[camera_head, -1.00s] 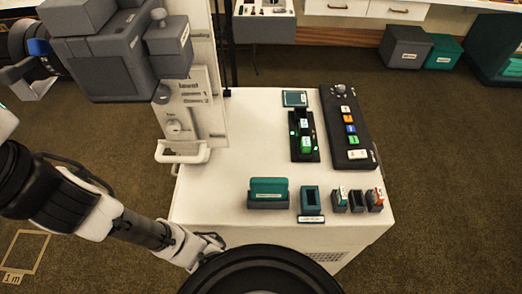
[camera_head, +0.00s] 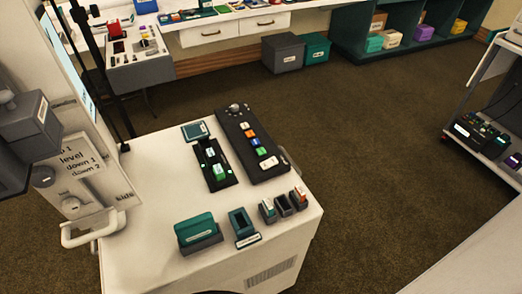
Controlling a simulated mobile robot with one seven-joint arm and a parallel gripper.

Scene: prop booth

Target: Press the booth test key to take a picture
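A black key panel (camera_head: 258,165) lies on the right of the white booth cabinet's top (camera_head: 165,160). The near white key (camera_head: 268,163) is the widest. The lettering is too small to read, so I cannot tell which is the test key. A grey boxy device (camera_head: 28,125), perhaps the booth camera, is cut off at the left edge. My gripper is not in view.
A black tray with green blocks (camera_head: 214,165) sits left of the panel. A teal holder (camera_head: 197,233), a teal open box (camera_head: 241,226) and small card boxes (camera_head: 284,205) stand along the near edge. A rack (camera_head: 490,130) stands right. Carpet (camera_head: 390,140) between is clear.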

